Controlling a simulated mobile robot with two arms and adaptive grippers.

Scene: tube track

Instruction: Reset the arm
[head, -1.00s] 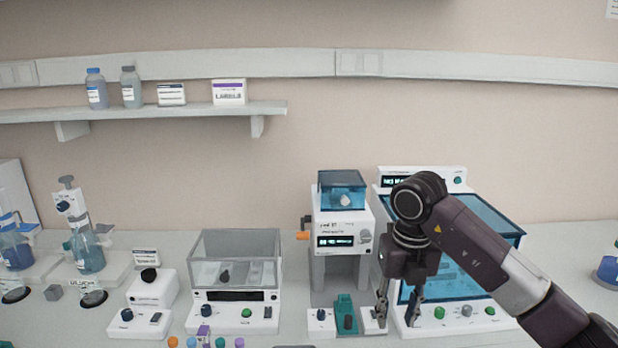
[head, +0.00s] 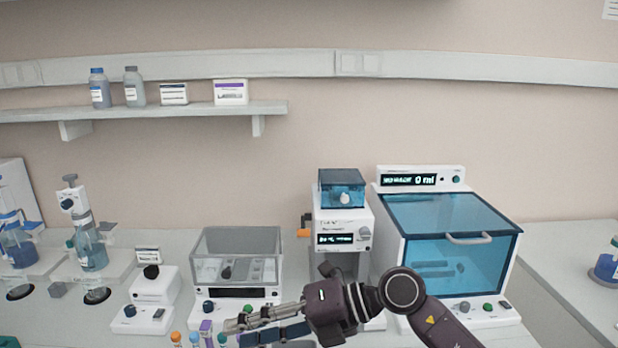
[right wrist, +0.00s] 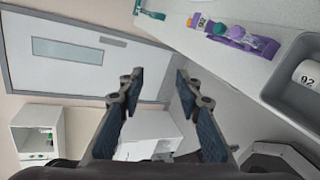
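My right gripper (head: 237,331) is low in the head view, with its fingers pointing left, in front of the white device with a clear grey lid (head: 236,255). In the right wrist view, my right gripper (right wrist: 158,76) has its two dark fingers apart with nothing between them. The view past the fingers shows a white panel and the floor area beside the bench. My left gripper and arm are not in view.
Capped tubes (head: 206,329) stand close to my right fingers. A machine with a blue lid (head: 450,240) stands behind my right arm, next to a narrower dispenser (head: 340,225). A grey tray (right wrist: 278,95) shows in the wrist view. The bench at right is mostly clear.

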